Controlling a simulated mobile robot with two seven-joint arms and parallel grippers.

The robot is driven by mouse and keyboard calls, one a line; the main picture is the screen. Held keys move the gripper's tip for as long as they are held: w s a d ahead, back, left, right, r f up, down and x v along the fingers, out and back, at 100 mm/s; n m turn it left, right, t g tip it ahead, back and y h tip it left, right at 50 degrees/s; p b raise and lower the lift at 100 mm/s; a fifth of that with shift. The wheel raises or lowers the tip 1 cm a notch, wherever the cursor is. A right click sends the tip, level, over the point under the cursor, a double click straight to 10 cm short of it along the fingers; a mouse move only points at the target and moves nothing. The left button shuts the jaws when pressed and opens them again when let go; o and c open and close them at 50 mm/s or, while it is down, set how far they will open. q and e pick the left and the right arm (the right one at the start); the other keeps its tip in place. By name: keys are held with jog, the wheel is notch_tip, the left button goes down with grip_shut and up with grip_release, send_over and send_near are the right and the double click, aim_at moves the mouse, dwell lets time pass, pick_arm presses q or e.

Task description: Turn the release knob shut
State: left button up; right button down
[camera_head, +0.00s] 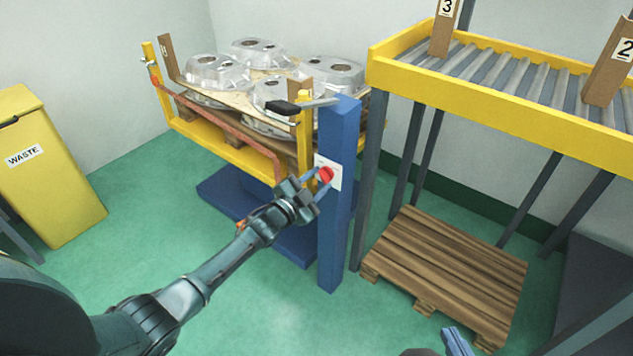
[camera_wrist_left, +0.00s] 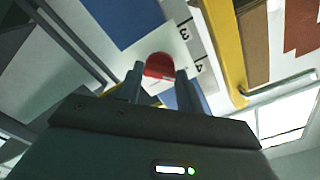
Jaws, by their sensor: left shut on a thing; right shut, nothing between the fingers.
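The red release knob (camera_head: 326,174) sits on a white plate on the face of a blue post (camera_head: 338,230). My left gripper (camera_head: 317,181) is at the knob with its fingers closed on it. In the left wrist view the knob (camera_wrist_left: 159,62) shows as a red rounded cap between the two fingertips, partly hidden by them. The white plate (camera_wrist_left: 197,45) beside it carries the figures 3 and 4. My right gripper (camera_head: 456,342) is only partly in view at the bottom edge, shut and empty, far from the knob.
A lever with a black handle (camera_head: 283,107) sticks out left from the post top. Behind stands a yellow-framed lift (camera_head: 225,150) bearing several aluminium castings (camera_head: 220,70). A roller conveyor (camera_head: 480,98) and wooden pallet (camera_head: 450,265) are right, a yellow waste bin (camera_head: 50,190) left.

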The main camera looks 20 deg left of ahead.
pick_arm(q)
jog(key=o, duration=1)
jog(key=shift+s, duration=0.1)
pick_arm(e)
jog(key=shift+r, duration=0.1)
pick_arm(q)
jog(key=p+v, duration=0.3)
jog(key=v, duration=1)
pick_arm(e)
jog(key=shift+m+t, duration=0.3)
jog(key=shift+m, duration=0.4)
jog(key=r, duration=0.1)
jog(key=d+r, duration=0.1)
jog(key=r, duration=0.1)
jog(key=shift+s+d+r, duration=0.2)
jog(key=shift+s+r, duration=0.2)
